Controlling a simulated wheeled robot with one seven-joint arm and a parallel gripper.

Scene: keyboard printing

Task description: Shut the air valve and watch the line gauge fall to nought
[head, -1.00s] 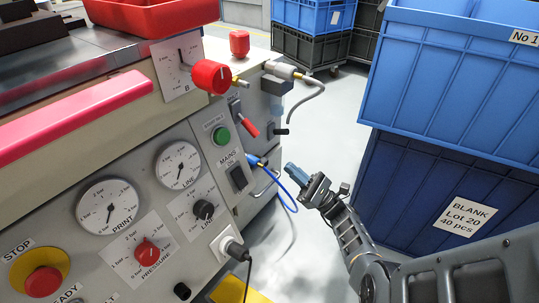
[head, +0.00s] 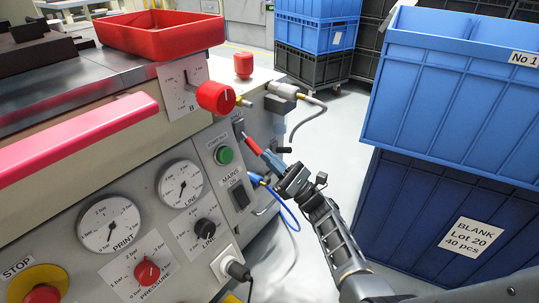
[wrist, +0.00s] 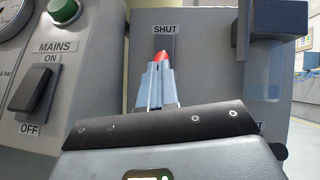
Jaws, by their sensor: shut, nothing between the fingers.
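The air valve's red lever (head: 253,146) slants down to the right from the machine's right-hand panel in the head view. In the wrist view only a red piece (wrist: 161,57) shows past the fingertips, below a SHUT label (wrist: 166,30); the rest is hidden. My gripper (head: 269,157) is shut and empty, its blue fingers at the lever's lower end. I cannot tell whether they touch it. It also shows in the wrist view (wrist: 159,68). The round LINE gauge (head: 181,184) is on the front panel; its needle is too small to read surely.
A MAINS switch (wrist: 34,88) is left of the fingers. A dark block (wrist: 270,18) is at upper right. A blue hose (head: 286,213) hangs below. Blue crates (head: 450,90) stand at right, with clear floor between.

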